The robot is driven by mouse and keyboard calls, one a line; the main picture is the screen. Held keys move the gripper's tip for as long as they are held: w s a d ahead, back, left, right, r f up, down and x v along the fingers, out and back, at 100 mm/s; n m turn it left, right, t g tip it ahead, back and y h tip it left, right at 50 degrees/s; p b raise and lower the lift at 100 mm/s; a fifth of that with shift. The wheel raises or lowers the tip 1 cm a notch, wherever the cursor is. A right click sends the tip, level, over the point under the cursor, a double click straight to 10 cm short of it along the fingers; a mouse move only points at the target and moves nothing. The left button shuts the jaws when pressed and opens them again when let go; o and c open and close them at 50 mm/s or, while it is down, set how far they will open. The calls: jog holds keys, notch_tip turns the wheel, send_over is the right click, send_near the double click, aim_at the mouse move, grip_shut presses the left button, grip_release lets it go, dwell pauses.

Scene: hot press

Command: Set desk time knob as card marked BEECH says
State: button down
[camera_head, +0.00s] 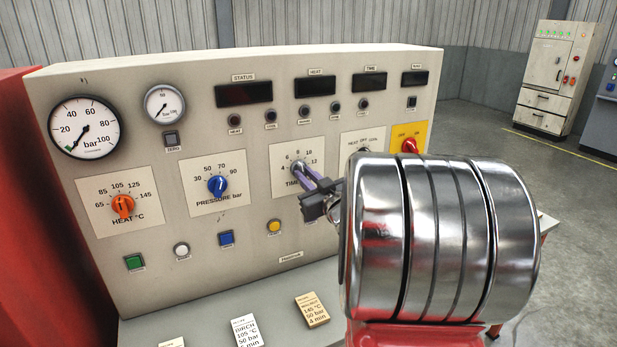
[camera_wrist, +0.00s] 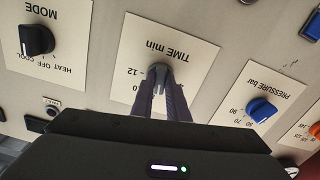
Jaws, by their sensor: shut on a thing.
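The grey TIME min knob (camera_head: 297,167) sits on its white scale plate, marked from 4 to 12, on the press panel. My gripper (camera_head: 305,174) is shut on this knob; the wrist view, upside down, shows the purple fingers (camera_wrist: 165,92) on either side of the knob (camera_wrist: 160,71). The fingers cover part of the scale and the pointer's setting cannot be read. A white card (camera_head: 246,332) seems to read BIRCH, 105 °C, 50 bar, 6 min. A tan card (camera_head: 312,310) reads 145 °C, 50 bar, 4 min; its name is blurred. A third card (camera_head: 172,343) is mostly cut off.
The blue PRESSURE knob (camera_head: 217,185) and orange HEAT knob (camera_head: 123,206) are left of the TIME knob. The MODE knob (camera_wrist: 37,40) shows in the wrist view. A red switch (camera_head: 409,146) is at the panel's right. Coloured buttons, including a yellow one (camera_head: 274,227), lie below.

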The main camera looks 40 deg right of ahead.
jog(key=shift+a+r+m, duration=0.1)
jog(key=shift+a+m, duration=0.1)
jog(key=shift+m, duration=0.7)
jog(key=shift+r, duration=0.1)
jog(key=c, duration=2)
grip_release()
jog(key=shift+c, duration=0.2)
jog(key=o, duration=0.3)
jog(key=shift+d, duration=0.15)
jog(key=shift+s, duration=0.1)
jog(key=v, duration=1.3)
jog(key=shift+s, duration=0.25)
jog(key=shift+w+a, duration=0.1)
jog(key=shift+a, duration=0.15)
